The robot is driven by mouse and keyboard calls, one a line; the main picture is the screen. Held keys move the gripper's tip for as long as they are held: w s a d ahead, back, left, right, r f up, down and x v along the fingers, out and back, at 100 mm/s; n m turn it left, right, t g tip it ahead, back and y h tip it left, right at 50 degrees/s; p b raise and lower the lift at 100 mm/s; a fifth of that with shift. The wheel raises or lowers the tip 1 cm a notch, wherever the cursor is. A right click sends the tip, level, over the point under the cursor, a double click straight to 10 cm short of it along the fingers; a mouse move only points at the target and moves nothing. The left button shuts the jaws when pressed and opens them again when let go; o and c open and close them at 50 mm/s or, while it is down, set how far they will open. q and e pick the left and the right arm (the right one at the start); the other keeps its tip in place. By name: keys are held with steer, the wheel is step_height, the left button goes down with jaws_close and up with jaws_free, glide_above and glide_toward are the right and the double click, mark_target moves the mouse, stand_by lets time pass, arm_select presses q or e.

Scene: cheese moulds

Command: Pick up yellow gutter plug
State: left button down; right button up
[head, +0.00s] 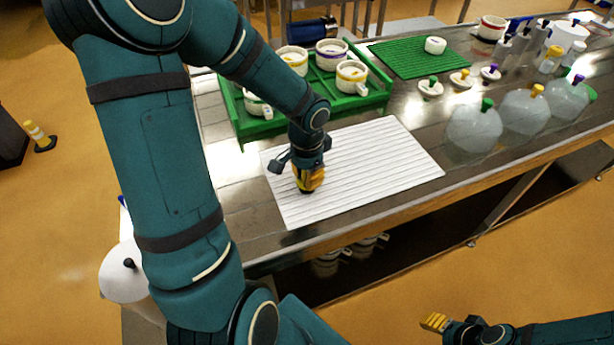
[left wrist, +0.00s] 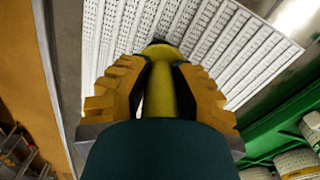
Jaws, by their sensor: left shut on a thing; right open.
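The yellow gutter plug (left wrist: 168,72) is a yellow rounded body with a dark far end, seen in the left wrist view. It stands between the two ribbed orange-yellow fingers of my left gripper (left wrist: 160,95), which are shut on it. In the head view my left gripper (head: 309,180) points down over the left part of the white ribbed mat (head: 375,165). There the fingers mostly hide the plug, and I cannot tell whether its dark end touches the mat. My right gripper (head: 437,322) is open and empty at the lower right, away from the table.
A green tray (head: 240,125) with several white moulds stands behind the mat. A green ribbed mat (head: 400,62) holds a white mould (head: 435,45). Small lids with coloured knobs and several clear domes (head: 474,130) stand to the right. The white mat's right part is bare.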

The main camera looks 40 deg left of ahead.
arm_select(q)
step_height(320, 180, up, 10)
steer(key=p, duration=0.3)
